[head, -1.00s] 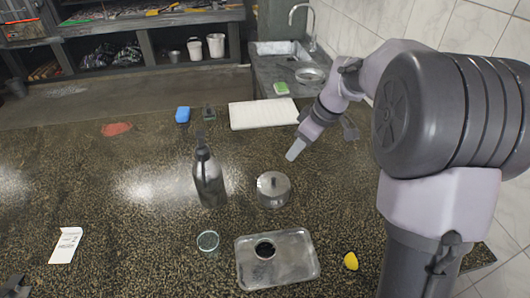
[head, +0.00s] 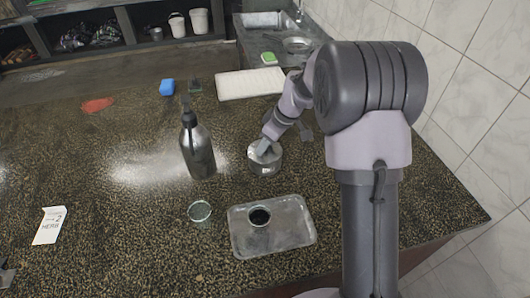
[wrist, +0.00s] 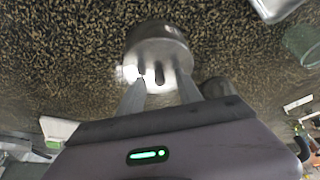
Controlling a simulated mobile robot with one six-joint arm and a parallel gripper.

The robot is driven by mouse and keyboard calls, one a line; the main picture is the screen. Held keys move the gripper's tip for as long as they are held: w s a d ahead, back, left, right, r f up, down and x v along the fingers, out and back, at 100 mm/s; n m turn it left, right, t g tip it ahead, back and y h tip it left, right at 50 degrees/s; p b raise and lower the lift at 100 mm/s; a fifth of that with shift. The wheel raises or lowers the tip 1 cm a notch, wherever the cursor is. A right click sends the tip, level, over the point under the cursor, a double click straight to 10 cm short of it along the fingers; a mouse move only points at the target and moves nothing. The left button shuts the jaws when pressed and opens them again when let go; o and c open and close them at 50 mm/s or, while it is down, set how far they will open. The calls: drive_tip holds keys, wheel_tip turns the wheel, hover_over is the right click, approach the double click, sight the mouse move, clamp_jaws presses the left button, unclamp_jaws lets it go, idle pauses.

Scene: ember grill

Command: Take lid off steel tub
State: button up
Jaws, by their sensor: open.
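The steel tub (head: 264,163) is a short round metal pot standing on the speckled counter, right of the dark bottle. Its lid (wrist: 164,73) is on, with a small dark knob (wrist: 159,76) showing in the wrist view. My gripper (head: 263,149) is at the top of the tub. In the wrist view my gripper (wrist: 160,84) is open, one finger to each side of the knob. I cannot tell whether the fingers touch the lid. In the head view the gripper hides part of the lid.
A tall dark bottle (head: 198,152) stands close left of the tub. In front are a glass (head: 199,211) and a metal tray (head: 285,236) holding a small dark-filled container (head: 259,216). A white board (head: 250,84) lies behind. The counter's left part is mostly clear.

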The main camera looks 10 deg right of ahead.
clamp_jaws()
